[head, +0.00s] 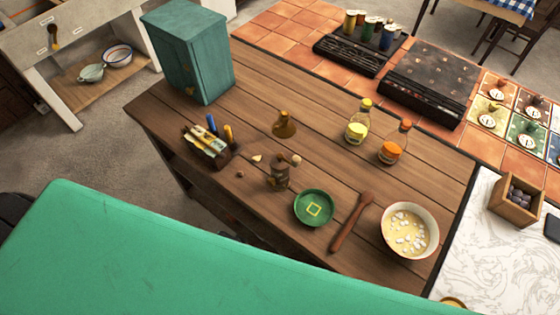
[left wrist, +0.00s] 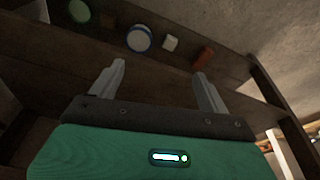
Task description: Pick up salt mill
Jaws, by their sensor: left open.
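My left gripper (left wrist: 157,85) shows only in the left wrist view. Its two grey fingers are wide apart with nothing between them. It faces a dark wooden shelf with small items, apart from them. My right gripper is in neither view.
A wooden spoon (head: 351,222), a bowl (head: 409,231), bottles (head: 358,124) and a teal cabinet (head: 188,52) stand farther off. Bare counter lies behind the bell-shaped thing.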

